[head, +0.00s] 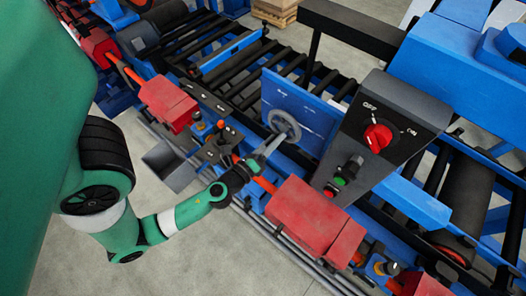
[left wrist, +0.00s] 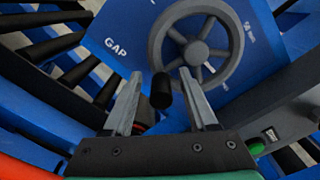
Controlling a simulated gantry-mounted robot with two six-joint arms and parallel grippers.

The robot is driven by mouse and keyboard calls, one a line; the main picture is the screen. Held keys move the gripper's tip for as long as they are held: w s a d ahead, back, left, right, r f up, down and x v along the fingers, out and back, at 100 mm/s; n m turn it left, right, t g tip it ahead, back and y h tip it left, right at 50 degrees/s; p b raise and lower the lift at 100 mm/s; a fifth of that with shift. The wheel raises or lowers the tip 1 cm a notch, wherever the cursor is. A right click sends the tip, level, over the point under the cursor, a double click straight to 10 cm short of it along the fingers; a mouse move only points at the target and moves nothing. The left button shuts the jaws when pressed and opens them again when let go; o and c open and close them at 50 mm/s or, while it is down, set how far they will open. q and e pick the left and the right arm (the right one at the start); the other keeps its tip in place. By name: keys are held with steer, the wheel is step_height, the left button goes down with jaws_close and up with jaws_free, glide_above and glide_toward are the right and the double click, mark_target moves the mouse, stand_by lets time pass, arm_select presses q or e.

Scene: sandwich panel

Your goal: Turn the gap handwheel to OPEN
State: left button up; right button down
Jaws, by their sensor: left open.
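The gap handwheel (head: 285,125) is a grey spoked wheel on a blue panel (head: 302,105). In the left wrist view the handwheel (left wrist: 196,51) fills the upper middle, with "GAP" lettered on the panel to its left. A dark cylindrical handle (left wrist: 161,90) sticks out from the wheel's lower left rim. My left gripper (head: 268,147) is at the wheel's lower side, open. In the left wrist view its two fingers (left wrist: 160,84) stand on either side of the handle, with visible space beside it. No OPEN mark is readable. My right gripper is not in view.
A grey console with a red OFF/ON knob (head: 378,137) and a green button (head: 339,181) stands close to the right of the wheel. Red boxes (head: 315,215) line the front. Black rollers (head: 262,88) lie behind. Bare floor (head: 235,255) is in front.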

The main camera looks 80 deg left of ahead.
arm_select(q)
steer(key=b+v, duration=0.2)
steer(key=v, duration=0.6)
steer(key=shift+s+d, duration=0.2)
steer(key=shift+d, duration=0.05)
